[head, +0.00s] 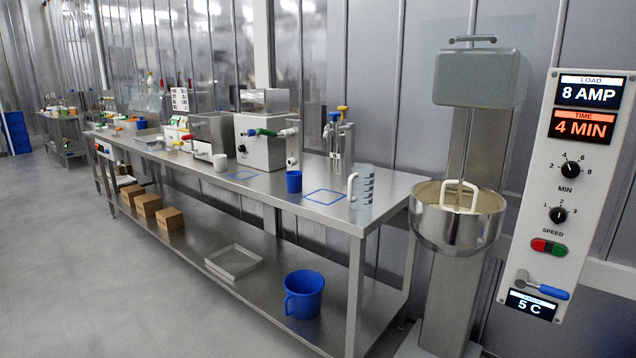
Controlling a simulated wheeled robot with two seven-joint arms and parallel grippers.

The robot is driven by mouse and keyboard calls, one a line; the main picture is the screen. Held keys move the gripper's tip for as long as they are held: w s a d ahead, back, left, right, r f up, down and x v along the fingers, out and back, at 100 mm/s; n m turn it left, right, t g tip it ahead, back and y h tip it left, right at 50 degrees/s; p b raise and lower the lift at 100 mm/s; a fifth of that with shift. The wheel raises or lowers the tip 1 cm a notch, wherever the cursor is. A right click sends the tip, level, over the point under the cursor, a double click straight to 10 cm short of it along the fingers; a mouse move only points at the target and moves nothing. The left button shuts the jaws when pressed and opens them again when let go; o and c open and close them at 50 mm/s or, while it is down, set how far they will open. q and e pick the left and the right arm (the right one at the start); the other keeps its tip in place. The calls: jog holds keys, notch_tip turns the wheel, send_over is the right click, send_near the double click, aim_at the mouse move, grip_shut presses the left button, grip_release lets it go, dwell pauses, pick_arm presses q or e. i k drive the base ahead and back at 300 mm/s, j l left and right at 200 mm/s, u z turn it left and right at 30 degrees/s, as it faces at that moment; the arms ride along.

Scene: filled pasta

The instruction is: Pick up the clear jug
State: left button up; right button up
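The clear jug (366,187) stands upright near the right end of the long steel table (390,205). It is see-through, with dark measuring marks on its side and a white handle (352,187) on its left. It stands just right of a blue square outline (325,197) on the tabletop. Neither of my grippers shows in the head view, and nothing is touching the jug.
A blue cup (294,181) stands left of the jug, and a steel dispenser (338,145) behind it. A mixer with a steel bowl (455,235) and a control panel (575,200) are on the right. The lower shelf holds a blue bucket (304,294). Floor at left is clear.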

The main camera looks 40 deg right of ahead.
aim_at(360, 180)
jog(key=i+l+z, duration=0.1)
jog(key=i+z, duration=0.15)
jog(key=i, duration=0.35)
jog(key=i+z, duration=0.3)
jog(key=i, duration=0.25)
jog(key=i+j+z, duration=0.25)
jog(key=i, duration=0.3)
